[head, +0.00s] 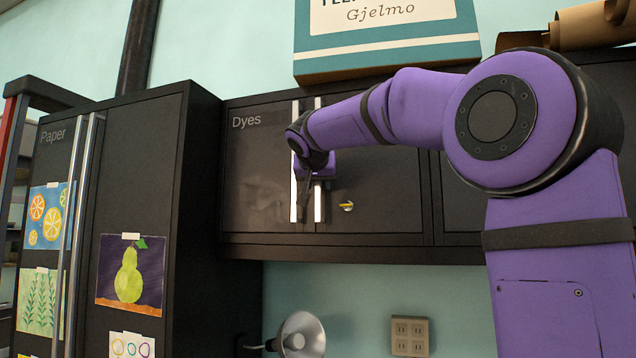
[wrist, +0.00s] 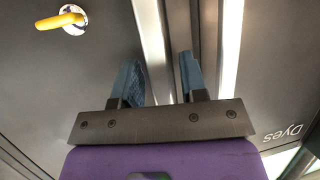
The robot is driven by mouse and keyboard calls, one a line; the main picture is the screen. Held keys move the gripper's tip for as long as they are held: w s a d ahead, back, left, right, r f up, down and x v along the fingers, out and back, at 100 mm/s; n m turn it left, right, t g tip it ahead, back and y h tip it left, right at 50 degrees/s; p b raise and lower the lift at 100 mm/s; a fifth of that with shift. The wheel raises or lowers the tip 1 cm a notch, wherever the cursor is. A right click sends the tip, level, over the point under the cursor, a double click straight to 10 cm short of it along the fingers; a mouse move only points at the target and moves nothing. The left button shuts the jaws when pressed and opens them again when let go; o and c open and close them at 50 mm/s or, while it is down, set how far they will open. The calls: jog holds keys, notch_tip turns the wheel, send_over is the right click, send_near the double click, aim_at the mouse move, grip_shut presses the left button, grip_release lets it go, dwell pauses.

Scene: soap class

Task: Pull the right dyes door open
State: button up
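The dyes cabinet's right door (head: 375,200) is dark and looks shut, with a yellow-handled key or knob (head: 347,206) low on it. Its long pale handle (head: 318,207) runs upright beside the seam. The left door (head: 258,175) bears the "Dyes" label and its own handle (head: 294,200). My gripper (head: 307,190) is at the handles in the head view, partly hiding them. In the wrist view, which is upside down, the right door's handle (wrist: 150,30) runs between my two spread fingers (wrist: 160,82). A gap shows beside it, and contact cannot be told.
The left door's handle (wrist: 231,45) is close beside one finger. The tall paper cabinet (head: 190,190) stands out to the left. A lamp (head: 302,335) is below.

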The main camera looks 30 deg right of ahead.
grip_shut()
dwell(0.3)
jog(key=s+a+n+t+y, duration=0.2)
jog(key=s+a+n+y, duration=0.15)
jog(key=s, duration=0.45)
jog(key=s+a+n+t+y, duration=0.1)
jog(key=s+a+n+y, duration=0.3)
jog(key=s, duration=0.3)
jog(key=s+d+n+y, duration=0.3)
jog(key=s+y, duration=0.1)
jog(key=s, duration=0.4)
jog(key=s+d+n+g+y, duration=0.1)
jog(key=s+d+n+y, duration=0.2)
jog(key=s, duration=0.6)
jog(key=shift+n+g+y, duration=0.3)
jog(key=shift+n+y, duration=0.25)
jog(key=shift+y, duration=0.2)
jog(key=shift+s, duration=0.1)
